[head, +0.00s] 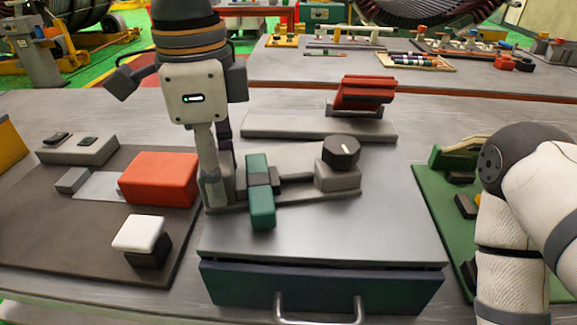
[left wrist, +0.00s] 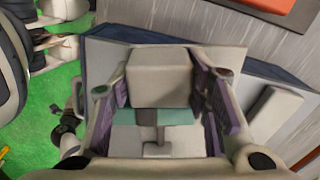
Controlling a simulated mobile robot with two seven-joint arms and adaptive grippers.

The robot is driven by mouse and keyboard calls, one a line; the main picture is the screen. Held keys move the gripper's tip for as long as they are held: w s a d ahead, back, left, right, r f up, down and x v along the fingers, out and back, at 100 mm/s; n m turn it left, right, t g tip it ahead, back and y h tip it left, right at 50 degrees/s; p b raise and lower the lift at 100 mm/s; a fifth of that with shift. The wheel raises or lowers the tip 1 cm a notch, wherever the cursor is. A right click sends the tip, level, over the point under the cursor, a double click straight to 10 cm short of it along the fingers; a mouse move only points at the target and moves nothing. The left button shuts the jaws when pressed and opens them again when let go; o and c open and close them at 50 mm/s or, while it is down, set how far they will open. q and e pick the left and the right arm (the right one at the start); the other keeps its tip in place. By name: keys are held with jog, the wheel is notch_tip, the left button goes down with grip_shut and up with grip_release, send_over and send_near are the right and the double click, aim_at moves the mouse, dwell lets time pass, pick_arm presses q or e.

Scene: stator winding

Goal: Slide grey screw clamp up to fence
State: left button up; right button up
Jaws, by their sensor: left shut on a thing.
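My left gripper (head: 212,172) points down at the left end of a low grey fixture (head: 320,197) on the bench. In the left wrist view it (left wrist: 160,100) is shut on a grey block (left wrist: 160,75), which looks like the grey screw clamp. In the head view the fingers partly hide this block. A green bar (head: 262,205) lies across the fixture just right of the fingers. A grey block (head: 338,180) with a dark round knob (head: 341,151) stands at the fixture's right end. I cannot tell which part is the fence. My right gripper is out of view.
A red block (head: 160,180) and a white-topped block (head: 141,232) stand on a dark mat (head: 60,225) at left. A red ribbed piece (head: 365,92) on a grey base stands behind the fixture. A green board (head: 440,220) lies at right.

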aim_at(264, 152)
pick_arm(q)
jog(key=m, duration=0.2)
jog(key=shift+m, duration=0.4)
jog(key=shift+w+d+b, duration=0.5)
jog(key=shift+w+d, duration=1.95)
jog(key=shift+d, duration=0.05)
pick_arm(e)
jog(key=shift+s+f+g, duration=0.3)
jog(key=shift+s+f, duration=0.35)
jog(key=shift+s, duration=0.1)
pick_arm(q)
jog(key=o, duration=2)
jog(key=shift+d, duration=0.1)
